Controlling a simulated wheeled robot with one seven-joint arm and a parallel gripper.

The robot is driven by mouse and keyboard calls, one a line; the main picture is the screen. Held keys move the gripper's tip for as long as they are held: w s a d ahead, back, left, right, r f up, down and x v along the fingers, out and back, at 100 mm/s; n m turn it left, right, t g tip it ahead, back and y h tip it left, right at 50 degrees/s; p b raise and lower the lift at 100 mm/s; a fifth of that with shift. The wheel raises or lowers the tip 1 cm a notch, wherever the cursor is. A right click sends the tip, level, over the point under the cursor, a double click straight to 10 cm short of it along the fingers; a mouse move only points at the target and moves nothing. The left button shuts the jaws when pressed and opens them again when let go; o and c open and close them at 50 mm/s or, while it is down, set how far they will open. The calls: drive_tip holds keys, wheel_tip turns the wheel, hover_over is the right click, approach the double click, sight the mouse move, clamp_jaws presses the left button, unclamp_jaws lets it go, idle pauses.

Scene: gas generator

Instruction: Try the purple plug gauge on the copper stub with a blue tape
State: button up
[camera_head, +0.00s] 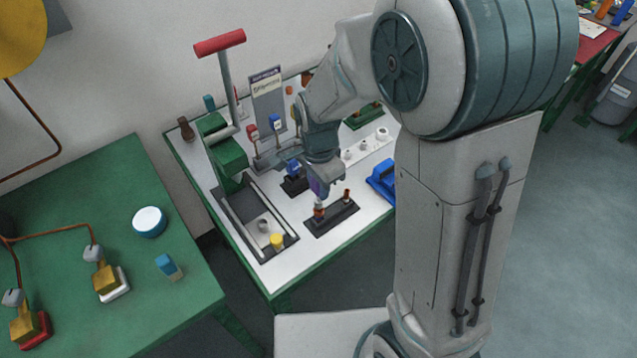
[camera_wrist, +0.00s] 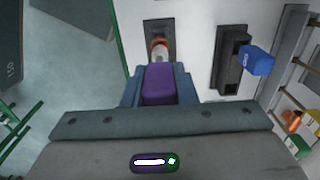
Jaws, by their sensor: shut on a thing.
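My gripper (camera_head: 322,178) is shut on the purple plug gauge (camera_wrist: 158,84), which sits between the jaws in the wrist view. The gauge also shows as a small purple patch under my gripper in the head view (camera_head: 319,187). A black base (camera_head: 331,217) on the white bench top holds two upright copper stubs. The left stub (camera_head: 318,211) is right below the gauge, with a bluish band near its top. The right stub (camera_head: 346,196) stands clear. In the wrist view a copper stub (camera_wrist: 158,45) lies just beyond the gauge's end. Whether they touch cannot be told.
A blue block on a black base (camera_wrist: 255,60) stands to the right in the wrist view. In the head view, a green lever press (camera_head: 229,158) and dark tray (camera_head: 245,205) are left of the stubs, and a blue object (camera_head: 382,180) is right.

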drive_tip(key=shift+f, duration=0.2)
idle(0.6)
drive_tip(key=shift+f+b, duration=0.45)
drive_tip(key=shift+b, duration=0.05)
drive_tip(key=shift+r, duration=0.15)
drive_tip(key=shift+r+p, duration=0.5)
drive_tip(key=shift+p, duration=0.05)
drive_tip(key=shift+f, duration=0.3)
idle(0.9)
drive_tip(key=shift+f+b, duration=0.35)
drive_tip(key=shift+b, duration=0.2)
drive_tip(key=shift+r, duration=0.1)
drive_tip(key=shift+r+p, duration=0.55)
